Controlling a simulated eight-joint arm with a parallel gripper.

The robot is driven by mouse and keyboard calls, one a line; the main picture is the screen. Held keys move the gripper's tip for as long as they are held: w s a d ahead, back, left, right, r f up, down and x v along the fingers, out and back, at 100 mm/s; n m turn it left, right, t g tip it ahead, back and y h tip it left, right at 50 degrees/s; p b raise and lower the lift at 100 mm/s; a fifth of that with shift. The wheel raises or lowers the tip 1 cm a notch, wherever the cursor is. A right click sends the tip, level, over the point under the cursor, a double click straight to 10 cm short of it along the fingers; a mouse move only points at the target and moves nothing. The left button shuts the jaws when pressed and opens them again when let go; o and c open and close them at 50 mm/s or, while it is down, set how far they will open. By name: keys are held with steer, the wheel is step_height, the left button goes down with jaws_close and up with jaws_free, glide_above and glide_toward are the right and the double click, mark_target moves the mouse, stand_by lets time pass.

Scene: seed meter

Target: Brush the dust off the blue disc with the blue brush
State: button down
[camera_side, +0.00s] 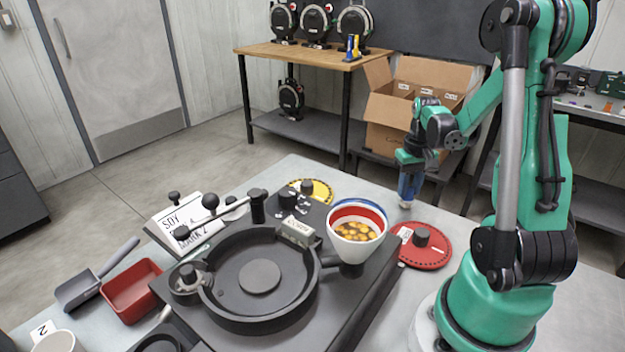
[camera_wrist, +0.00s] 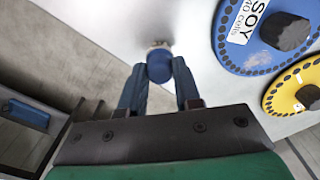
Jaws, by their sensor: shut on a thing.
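The blue brush (camera_side: 410,184) hangs upright in my gripper (camera_side: 411,165), its pale bristles down near the table, behind the red disc. In the wrist view my gripper (camera_wrist: 160,88) is shut on the round blue handle (camera_wrist: 159,67), with the bristle end beyond it. The blue disc (camera_wrist: 229,52) lies flat at the upper right there, apart from the brush, with a dark knob and a white SOY label. In the side view the hopper mostly hides the blue disc (camera_side: 353,202).
The white hopper (camera_side: 345,246) with yellow seeds stands on the dark seed meter (camera_side: 336,308). A red disc (camera_side: 433,254) and a yellow disc (camera_side: 322,191) lie on the table. A red tray (camera_side: 133,290) and grey scoop (camera_side: 78,290) are at left. The far table edge is clear.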

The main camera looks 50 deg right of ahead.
steer(key=shift+r, duration=1.4)
steer(key=c, duration=1.4)
jaws_free()
steer(key=shift+c, duration=0.2)
jaws_close()
